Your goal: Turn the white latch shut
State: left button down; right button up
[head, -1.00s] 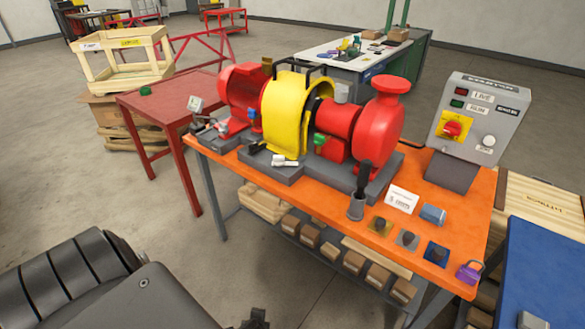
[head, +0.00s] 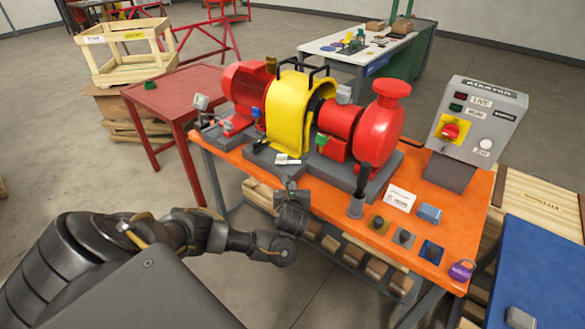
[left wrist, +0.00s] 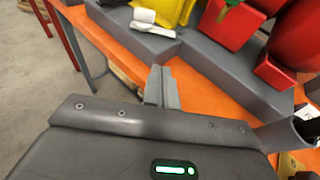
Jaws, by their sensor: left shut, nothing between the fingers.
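The white latch (head: 287,160) sits at the front foot of the yellow guard (head: 288,105) on the pump skid's grey base (head: 262,160). It also shows near the top of the left wrist view (left wrist: 144,15), beside the yellow guard's foot. My left gripper (head: 290,184) is in front of the base, close to the latch and apart from it. In the left wrist view its fingers (left wrist: 161,72) are together with nothing between them, over the orange bench edge. My right gripper is not in view.
The red pump (head: 375,130) and a dark upright handle in a grey socket (head: 356,207) stand right of the latch. A card (head: 402,198) and several small blocks lie on the orange bench (head: 455,215). A starter box (head: 480,125) stands at the right end.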

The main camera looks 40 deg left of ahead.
pick_arm(q)
jog(key=b, duration=0.2)
send_near(293, 164)
jog(key=shift+s+f, duration=0.3)
jog(key=shift+f, duration=0.4)
jog(key=x, duration=0.2)
jog(key=r+x, duration=0.1)
jog(key=x, duration=0.2)
jog(key=shift+w+a, duration=0.15)
jog(key=shift+w, duration=0.1)
jog(key=shift+w+a, duration=0.3)
jog(key=shift+w, duration=0.1)
jog(key=shift+w+a, duration=0.1)
jog(key=shift+f, duration=0.1)
